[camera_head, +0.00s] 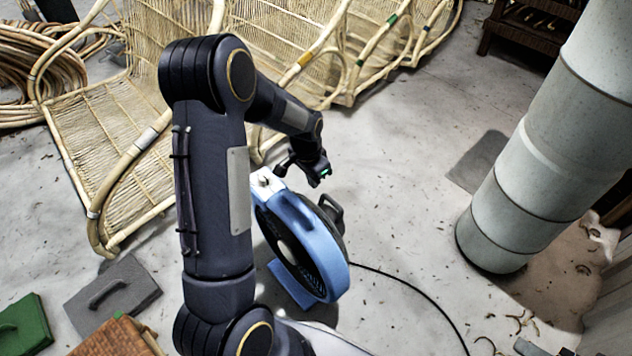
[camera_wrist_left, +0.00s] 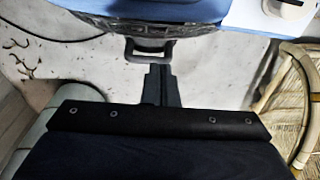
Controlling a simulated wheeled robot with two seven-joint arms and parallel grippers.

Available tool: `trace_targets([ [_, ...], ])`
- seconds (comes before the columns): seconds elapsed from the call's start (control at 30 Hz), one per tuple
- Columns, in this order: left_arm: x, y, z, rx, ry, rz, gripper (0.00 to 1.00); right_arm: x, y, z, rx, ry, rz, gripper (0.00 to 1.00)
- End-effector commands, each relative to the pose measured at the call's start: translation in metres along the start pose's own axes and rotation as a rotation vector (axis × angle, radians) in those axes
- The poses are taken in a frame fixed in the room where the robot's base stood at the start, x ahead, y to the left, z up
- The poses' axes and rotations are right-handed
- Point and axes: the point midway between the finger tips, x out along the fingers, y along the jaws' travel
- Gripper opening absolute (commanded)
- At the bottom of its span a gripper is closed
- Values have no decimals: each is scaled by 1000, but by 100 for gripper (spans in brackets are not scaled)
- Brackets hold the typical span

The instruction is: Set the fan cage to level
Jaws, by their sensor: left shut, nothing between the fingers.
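The floor fan has a blue round cage (camera_head: 318,240) with a dark grille, on a blue foot (camera_head: 291,285). The cage looks tilted, though its exact angle is hard to read. A dark handle (camera_head: 332,210) sticks out from its back; this handle also shows in the left wrist view (camera_wrist_left: 150,57). A white box (camera_head: 265,182) sits at the cage's side. My left gripper (camera_head: 318,178) is above the cage, near the handle. In the wrist view its fingers (camera_wrist_left: 159,70) are shut and empty, their tips close to the handle; contact cannot be told. My right gripper is not seen.
Rattan chair frames (camera_head: 100,120) stand at the left and back. A thick grey pipe (camera_head: 545,150) rises at the right. A black cable (camera_head: 425,300) runs over the floor from the fan. A grey float (camera_head: 112,295) lies at lower left. Floor between fan and pipe is mostly clear.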

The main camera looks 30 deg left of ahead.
Motion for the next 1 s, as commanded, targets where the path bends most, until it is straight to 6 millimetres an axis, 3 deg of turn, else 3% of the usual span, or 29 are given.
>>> trace_targets([
  [0.03, -14, 0, 2, 0, 1, 0, 0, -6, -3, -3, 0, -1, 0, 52],
  [0.23, -36, 0, 8, 1, 0, 0, 0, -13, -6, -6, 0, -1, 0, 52],
  [0.9, -42, 0, 9, 1, -1, 0, 0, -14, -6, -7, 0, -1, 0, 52],
  [1.0, -58, 2, 9, -11, 12, 5, 0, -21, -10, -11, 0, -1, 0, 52],
])
